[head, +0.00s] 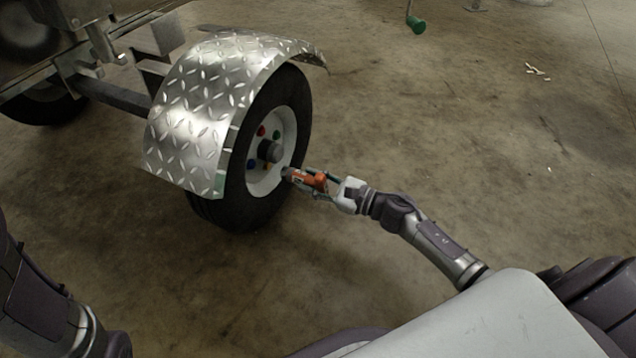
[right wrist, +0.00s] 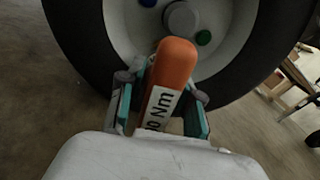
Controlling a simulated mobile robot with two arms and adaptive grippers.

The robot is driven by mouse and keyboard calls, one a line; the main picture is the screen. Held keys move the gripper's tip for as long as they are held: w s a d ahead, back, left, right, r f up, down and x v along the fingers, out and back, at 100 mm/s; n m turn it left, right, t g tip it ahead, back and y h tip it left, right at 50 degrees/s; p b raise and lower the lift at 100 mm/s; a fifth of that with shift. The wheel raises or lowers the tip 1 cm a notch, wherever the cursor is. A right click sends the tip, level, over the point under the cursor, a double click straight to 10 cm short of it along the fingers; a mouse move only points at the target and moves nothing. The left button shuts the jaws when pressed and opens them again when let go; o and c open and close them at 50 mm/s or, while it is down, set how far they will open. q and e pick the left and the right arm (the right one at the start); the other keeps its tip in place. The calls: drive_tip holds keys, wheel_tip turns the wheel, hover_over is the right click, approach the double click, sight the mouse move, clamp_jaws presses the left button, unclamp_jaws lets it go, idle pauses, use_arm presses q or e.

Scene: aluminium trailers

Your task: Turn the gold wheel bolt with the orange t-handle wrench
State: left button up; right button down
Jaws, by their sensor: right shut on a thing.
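The orange t-handle wrench (head: 313,180) is in my right gripper (head: 322,186), just right of the trailer wheel (head: 250,212). Its grey end points at the wheel's lower right face; I cannot tell whether it touches a bolt. In the right wrist view the fingers (right wrist: 161,88) are shut on the orange handle (right wrist: 175,62), which has a white "Nm" label. Coloured bolts ring the grey hub (head: 270,151): red (head: 262,131), green (head: 277,135) and blue (head: 252,165). A small orange-gold spot (head: 266,167) shows below the hub; I cannot be sure it is the gold bolt. My left gripper is out of view.
A diamond-plate fender (head: 190,110) covers the wheel's top and left side. The trailer frame (head: 110,94) is behind it. A green-ended tool (head: 415,24) and pale scraps (head: 537,70) are far off. The concrete floor right of the wheel is mostly clear.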

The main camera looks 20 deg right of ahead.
sight(296, 174)
drive_tip(key=shift+x, duration=2.35)
drive_tip(key=shift+r+m+p, duration=0.25)
drive_tip(key=shift+m+p, duration=0.25)
drive_tip(key=shift+m, duration=0.3)
drive_tip(key=m+p, duration=0.2)
drive_tip(key=m, duration=0.3)
drive_tip(key=m+p, duration=0.2)
drive_tip(key=m, duration=0.3)
drive_tip(key=shift+w+d+r, duration=0.1)
drive_tip(key=shift+w+d, duration=0.05)
drive_tip(key=shift+w, duration=0.05)
drive_tip(key=m, duration=0.2)
drive_tip(key=m+p, duration=0.1)
drive_tip(key=m, duration=0.1)
drive_tip(key=m+p, duration=0.1)
drive_tip(key=m, duration=0.2)
drive_tip(key=shift+f, duration=0.25)
drive_tip(key=shift+f+m, duration=0.2)
drive_tip(key=shift+m, duration=0.1)
drive_tip(key=shift+p+v, duration=0.7)
drive_tip(key=shift+v, duration=2.7)
